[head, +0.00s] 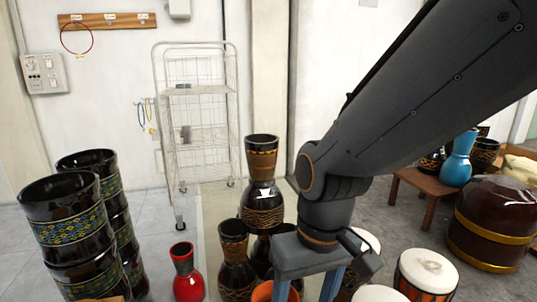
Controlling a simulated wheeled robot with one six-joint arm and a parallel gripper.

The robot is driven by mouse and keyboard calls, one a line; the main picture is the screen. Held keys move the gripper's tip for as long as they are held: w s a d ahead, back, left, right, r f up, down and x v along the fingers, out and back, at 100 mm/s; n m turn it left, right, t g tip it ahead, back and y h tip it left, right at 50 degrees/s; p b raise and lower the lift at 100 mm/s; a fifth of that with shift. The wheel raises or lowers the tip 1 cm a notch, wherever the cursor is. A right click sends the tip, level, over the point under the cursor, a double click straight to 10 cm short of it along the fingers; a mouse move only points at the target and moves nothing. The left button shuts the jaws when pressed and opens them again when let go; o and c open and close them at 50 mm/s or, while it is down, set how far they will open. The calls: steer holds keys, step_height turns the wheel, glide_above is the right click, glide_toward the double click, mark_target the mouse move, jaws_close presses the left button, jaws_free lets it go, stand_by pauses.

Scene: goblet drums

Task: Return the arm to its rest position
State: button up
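My dark grey arm (420,95) reaches in from the upper right and bends down near the middle of the head view. My gripper (308,288) hangs at its end, pointing down, at the bottom edge of the picture. Its two blue-grey fingers stand apart with a gap between them, and I see nothing held. The fingertips run out of the picture. The gripper is in front of a group of dark goblet drums, and partly covers them.
A drum stack (262,180) stands just left of my arm, beside a dark drum (235,262) and an orange rim (262,292). A red vase (186,275), tall patterned drums (70,235), white-topped drum (427,272), brown barrel drum (495,225) and low table (410,182) surround it.

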steer(key=s+d+r+m+h+p, duration=0.1)
steer(key=s+d+r+m+p, duration=0.1)
steer(key=d+r+p, duration=1.1)
steer(key=shift+s+d+r+m+p, duration=0.2)
steer(key=shift+r+m+p, duration=0.7)
steer(key=shift+r+p, duration=2.1)
